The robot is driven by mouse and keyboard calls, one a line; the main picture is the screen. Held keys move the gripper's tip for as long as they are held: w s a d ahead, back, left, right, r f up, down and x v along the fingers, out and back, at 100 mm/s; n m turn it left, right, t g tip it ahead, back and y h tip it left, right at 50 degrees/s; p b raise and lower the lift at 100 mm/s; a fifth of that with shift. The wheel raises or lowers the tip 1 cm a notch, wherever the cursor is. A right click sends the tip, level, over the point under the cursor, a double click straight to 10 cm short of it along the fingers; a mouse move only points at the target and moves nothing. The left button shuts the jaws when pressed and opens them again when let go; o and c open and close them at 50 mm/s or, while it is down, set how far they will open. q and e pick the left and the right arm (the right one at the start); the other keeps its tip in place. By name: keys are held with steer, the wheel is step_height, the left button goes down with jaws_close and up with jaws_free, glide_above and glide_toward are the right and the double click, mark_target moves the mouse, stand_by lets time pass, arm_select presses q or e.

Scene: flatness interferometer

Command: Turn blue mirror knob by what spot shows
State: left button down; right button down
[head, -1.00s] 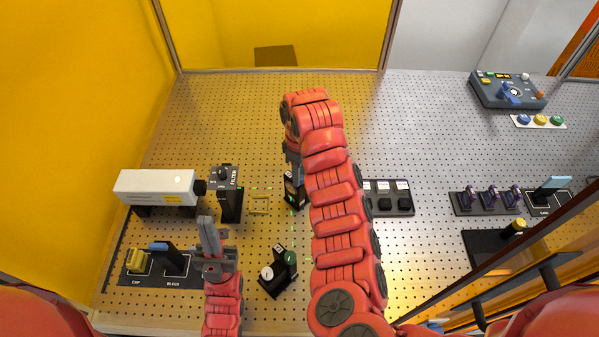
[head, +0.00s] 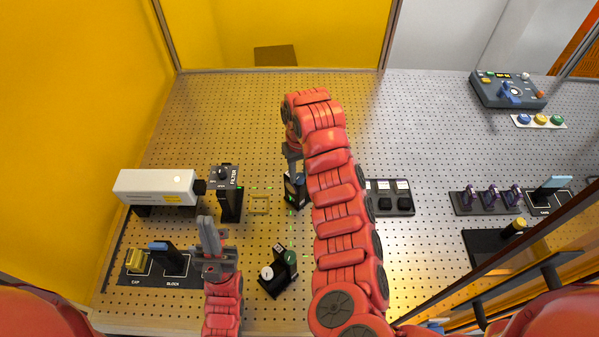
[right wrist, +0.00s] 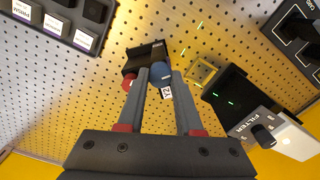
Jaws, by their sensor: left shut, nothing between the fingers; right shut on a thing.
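The blue mirror knob (right wrist: 160,73) sits between the fingertips of my right gripper (right wrist: 161,78) in the right wrist view. That gripper is shut on it. A red knob (right wrist: 128,83) is beside it on the same dark mount (right wrist: 142,57), and a small white tag (right wrist: 167,92) is just below the blue knob. In the head view the mount (head: 291,190) is partly hidden by my right arm and gripper (head: 293,172). My left gripper (head: 208,232) is shut and empty, apart from the mount. Green beam dashes show near the mount; I cannot make out the spot clearly.
A white laser box (head: 158,187) and filter stand (head: 230,200) are at left. A small frame (head: 260,203) stands between filter and mount. Another dark mount (head: 278,272) is in front. A control console (head: 508,90) is far right. The board's back is clear.

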mark_target(301, 176)
steer(key=shift+m+b, duration=0.35)
steer(key=shift+m, duration=1.55)
steer(key=c, duration=0.6)
jaws_free()
steer(key=shift+d+r+b, duration=0.2)
steer(key=shift+r+b, duration=0.1)
steer(key=shift+r, duration=8.4)
